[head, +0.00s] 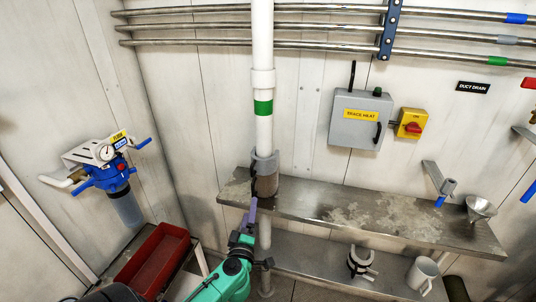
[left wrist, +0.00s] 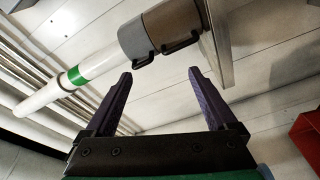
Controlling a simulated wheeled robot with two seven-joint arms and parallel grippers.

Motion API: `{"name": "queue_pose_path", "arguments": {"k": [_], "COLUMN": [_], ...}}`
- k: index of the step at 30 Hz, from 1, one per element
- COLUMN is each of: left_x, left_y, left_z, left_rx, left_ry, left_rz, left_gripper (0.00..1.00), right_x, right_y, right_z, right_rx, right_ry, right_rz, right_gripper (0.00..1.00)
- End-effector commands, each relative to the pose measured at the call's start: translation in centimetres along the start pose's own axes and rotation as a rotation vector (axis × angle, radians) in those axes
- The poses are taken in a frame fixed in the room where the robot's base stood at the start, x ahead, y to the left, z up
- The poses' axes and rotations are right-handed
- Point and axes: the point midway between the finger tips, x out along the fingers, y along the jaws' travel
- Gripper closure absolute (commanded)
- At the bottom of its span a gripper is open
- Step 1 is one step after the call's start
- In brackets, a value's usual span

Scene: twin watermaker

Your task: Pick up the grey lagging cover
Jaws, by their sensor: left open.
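A grey cover (head: 264,159) sits around the upright white pipe (head: 263,60) at the shelf's left end, with a brown-grey section (head: 267,184) below it. In the left wrist view the grey cover (left wrist: 134,42) and the brown-grey section (left wrist: 175,32) each show a black handle or latch. My left gripper (head: 252,205), with purple fingers, is just below and in front of them. In the left wrist view my left gripper (left wrist: 160,75) is open and empty, with the covers beyond its fingertips, apart from them. My right gripper is not in view.
The metal shelf (head: 350,213) runs right from the pipe; a funnel (head: 481,208) is at its right end. A grey clamp-like piece (head: 360,262) and a white mug (head: 422,275) stand on the lower shelf. A red tray (head: 153,260) and a blue filter unit (head: 112,170) are left.

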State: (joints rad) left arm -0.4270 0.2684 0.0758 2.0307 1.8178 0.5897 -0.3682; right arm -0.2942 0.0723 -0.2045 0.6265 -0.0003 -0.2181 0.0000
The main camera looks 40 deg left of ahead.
Motion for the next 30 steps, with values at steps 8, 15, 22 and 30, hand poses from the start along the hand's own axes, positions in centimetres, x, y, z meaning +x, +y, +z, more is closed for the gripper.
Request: {"name": "queue_pose_path", "arguments": {"k": [8,15,22,30], "left_x": [2.4,8.3,11.7,14.5], "left_y": [5.2,4.9,5.0,4.7], "left_z": [-1.9,-2.1,-2.5,-2.6], "left_rx": [-0.180,-0.180,-0.181,-0.180], "left_ry": [0.051,0.050,0.050,0.047], "left_rz": [-0.009,-0.009,-0.009,-0.011], "left_gripper": [0.09,0.09,0.09,0.09], "right_x": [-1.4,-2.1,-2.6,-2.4], "right_y": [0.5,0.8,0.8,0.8], "right_z": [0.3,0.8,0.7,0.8], "right_rx": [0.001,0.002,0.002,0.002], "right_ry": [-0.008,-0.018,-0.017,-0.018], "right_rz": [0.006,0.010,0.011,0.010], "right_gripper": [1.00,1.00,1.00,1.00]}}
